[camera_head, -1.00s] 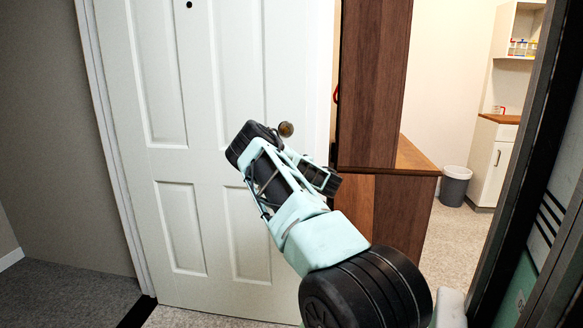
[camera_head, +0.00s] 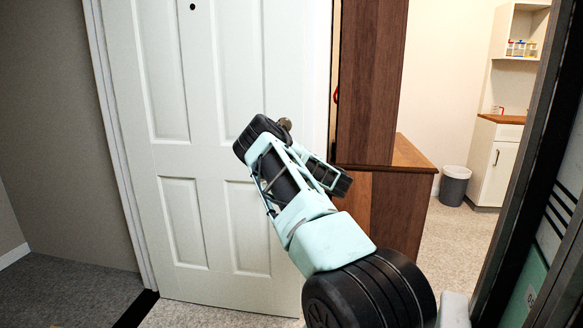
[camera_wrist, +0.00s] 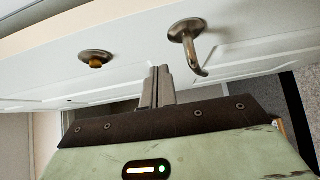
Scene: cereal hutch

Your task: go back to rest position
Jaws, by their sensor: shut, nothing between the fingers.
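My gripper (camera_wrist: 158,75) shows in the wrist view with its two grey fingers together and nothing between them. It points toward a white panelled door. In the head view my pale green and black arm reaches up in front of the door (camera_head: 180,225); the fingers cannot be made out there. A metal lever handle (camera_wrist: 190,48) is just right of the fingertips in the wrist view, apart from them in the picture. A round lock fitting (camera_wrist: 95,58) is to their left. In the head view the handle (camera_head: 285,125) is partly hidden behind my wrist.
A brown wooden cabinet (camera_head: 370,85) with a lower counter stands right of the door, close to my arm. Farther back are a grey bin (camera_head: 454,186) and a white cupboard (camera_head: 502,170). A dark frame (camera_head: 530,160) rises close on the right. Carpet (camera_head: 70,290) is clear at left.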

